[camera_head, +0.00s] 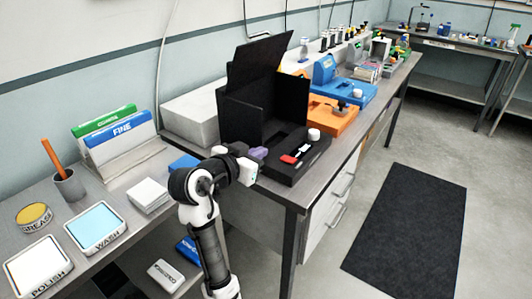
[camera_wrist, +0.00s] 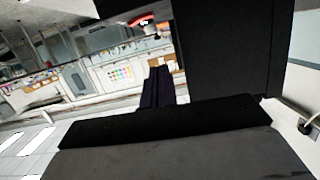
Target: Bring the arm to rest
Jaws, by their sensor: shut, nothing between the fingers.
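My white and black arm rises from the bottom of the head view and bends at a dark joint. Its wrist reaches right, to the front edge of the workbench with the black box. My gripper (camera_head: 259,153) is small and partly hidden by the wrist there, close to the black unit's tray. In the wrist view the dark fingers of my gripper (camera_wrist: 157,88) are together with nothing seen between them. A black upright panel and a dark flat surface stand close around them in that view.
The black open box (camera_head: 262,108) stands just behind my gripper. A black tray (camera_head: 295,170) beside it holds a red and white piece (camera_head: 291,158) and a white knob (camera_head: 314,134). An orange fixture (camera_head: 330,117) stands beyond. A lower left bench holds pads and tins. Floor at right is open around a dark mat (camera_head: 408,228).

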